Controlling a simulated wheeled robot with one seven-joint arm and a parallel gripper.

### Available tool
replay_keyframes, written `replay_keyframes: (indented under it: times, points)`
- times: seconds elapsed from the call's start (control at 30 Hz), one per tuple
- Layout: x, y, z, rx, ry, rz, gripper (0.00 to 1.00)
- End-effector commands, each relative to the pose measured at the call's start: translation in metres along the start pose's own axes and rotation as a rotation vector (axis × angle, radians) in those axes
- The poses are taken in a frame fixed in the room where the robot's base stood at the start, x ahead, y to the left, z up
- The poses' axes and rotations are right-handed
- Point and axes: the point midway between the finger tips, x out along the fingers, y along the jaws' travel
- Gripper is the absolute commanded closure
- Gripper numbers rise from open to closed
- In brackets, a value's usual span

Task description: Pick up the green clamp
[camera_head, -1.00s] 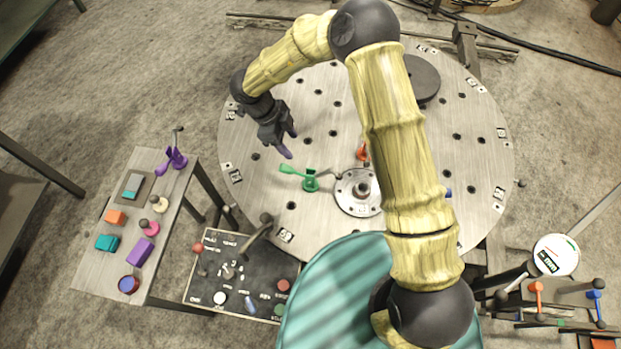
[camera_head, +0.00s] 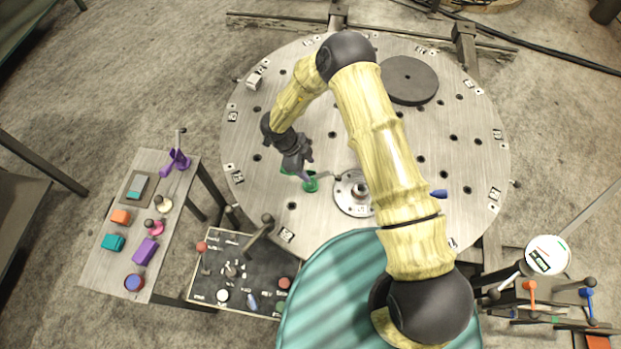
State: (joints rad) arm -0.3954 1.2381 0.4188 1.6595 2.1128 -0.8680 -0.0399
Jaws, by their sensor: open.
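The green clamp (camera_head: 311,184) stands on the round perforated metal table (camera_head: 265,200), just left of the central hub plate. My gripper (camera_head: 306,175) is open and right at the clamp, over its upper left side. The fingers and the wrist hide part of the clamp, including most of its handle. I cannot tell whether the fingers touch it or lie around it.
The central hub (camera_head: 353,194) stands close on the clamp's right. A dark disc (camera_head: 409,81) lies at the table's back. A side table (camera_head: 122,262) at left holds a purple clamp (camera_head: 176,161) and coloured blocks. A control panel (camera_head: 240,284) stands in front.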

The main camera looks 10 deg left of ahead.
Motion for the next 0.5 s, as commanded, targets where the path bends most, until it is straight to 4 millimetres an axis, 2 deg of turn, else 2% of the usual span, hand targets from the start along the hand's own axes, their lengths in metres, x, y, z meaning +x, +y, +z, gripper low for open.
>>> replay_keyframes:
  times: [0.33,0.5]
  points:
    - [0.002,0.001,0.000,0.000,0.001,0.000,0.47]
    - [0.018,0.006,-0.002,-0.002,0.003,0.002,0.47]
